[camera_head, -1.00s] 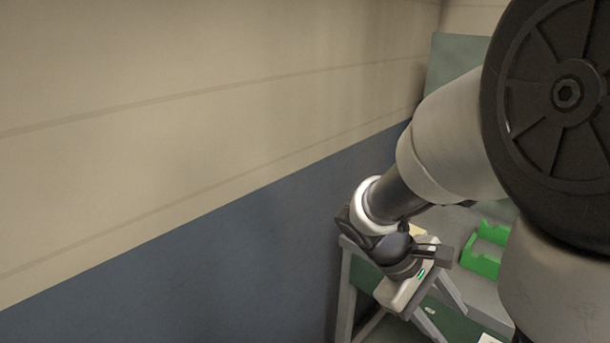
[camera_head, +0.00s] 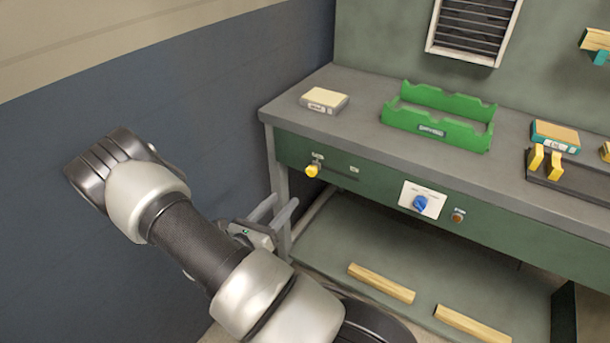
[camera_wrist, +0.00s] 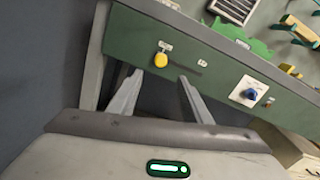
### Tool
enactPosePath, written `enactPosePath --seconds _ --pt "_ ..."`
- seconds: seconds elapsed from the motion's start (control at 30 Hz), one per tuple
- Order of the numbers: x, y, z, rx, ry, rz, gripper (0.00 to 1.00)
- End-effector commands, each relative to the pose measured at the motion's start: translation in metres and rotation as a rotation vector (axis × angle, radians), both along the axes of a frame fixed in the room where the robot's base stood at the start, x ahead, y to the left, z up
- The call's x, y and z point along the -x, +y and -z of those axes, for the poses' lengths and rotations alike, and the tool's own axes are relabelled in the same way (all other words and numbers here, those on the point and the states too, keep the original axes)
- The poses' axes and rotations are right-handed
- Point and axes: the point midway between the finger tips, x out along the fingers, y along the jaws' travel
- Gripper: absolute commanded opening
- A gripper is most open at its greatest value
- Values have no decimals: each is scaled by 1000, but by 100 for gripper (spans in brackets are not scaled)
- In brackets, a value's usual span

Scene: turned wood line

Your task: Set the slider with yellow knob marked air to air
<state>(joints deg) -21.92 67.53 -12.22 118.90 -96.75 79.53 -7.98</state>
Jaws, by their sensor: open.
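The yellow knob (camera_head: 312,170) of the slider sits at the left end of a short dark slot (camera_head: 338,174) on the green front panel of the bench. In the wrist view the yellow knob (camera_wrist: 160,60) is above and between my fingers. Small light labels are by both ends of the slot; their lettering is too small to read. My gripper (camera_head: 278,210) is below and left of the knob in the head view, apart from it. In the wrist view my gripper (camera_wrist: 157,84) is open and empty, both fingers pointing towards the panel.
A blue rotary knob (camera_head: 420,203) on a white plate and a brown button (camera_head: 458,216) are farther right on the panel. A green tray (camera_head: 437,118) and a light block (camera_head: 324,101) stand on the bench top. Wooden bars (camera_head: 381,283) lie on the lower shelf.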

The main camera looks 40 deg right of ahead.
Motion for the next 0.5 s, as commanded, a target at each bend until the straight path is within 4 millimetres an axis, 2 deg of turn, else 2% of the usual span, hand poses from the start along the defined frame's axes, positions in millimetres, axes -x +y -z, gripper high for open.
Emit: enactPosePath --seconds 0.5 --pt "-40 -103 1 -1 -3 7 44"
